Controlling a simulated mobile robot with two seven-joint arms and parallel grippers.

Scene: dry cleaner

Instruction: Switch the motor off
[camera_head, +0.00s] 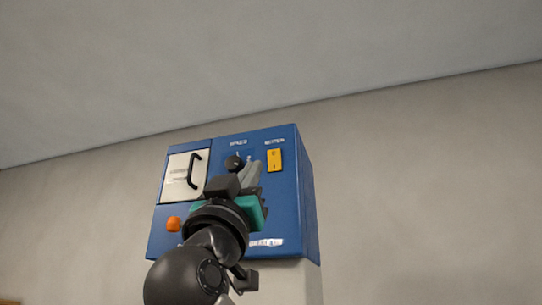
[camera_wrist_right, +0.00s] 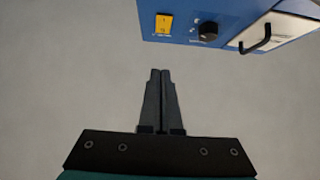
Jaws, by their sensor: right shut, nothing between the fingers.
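A blue machine box (camera_head: 286,220) is on the wall side ahead. On its front a yellow rocker switch (camera_head: 275,160) sits at the upper right under a small label, too blurred to read surely. A black round knob (camera_head: 234,163) is left of it. My right gripper (camera_head: 252,175) is in front of the panel, below and left of the switch in the head view. In the right wrist view its fingers (camera_wrist_right: 160,72) are shut and empty, apart from the yellow switch (camera_wrist_right: 164,24), which shows above the fingertips. My left gripper is not in view.
A pale door with a black handle (camera_head: 194,170) is at the panel's upper left. An orange round button (camera_head: 174,223) is at lower left. My right arm hides part of the lower panel. The grey wall (camera_head: 430,180) right of the box is bare.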

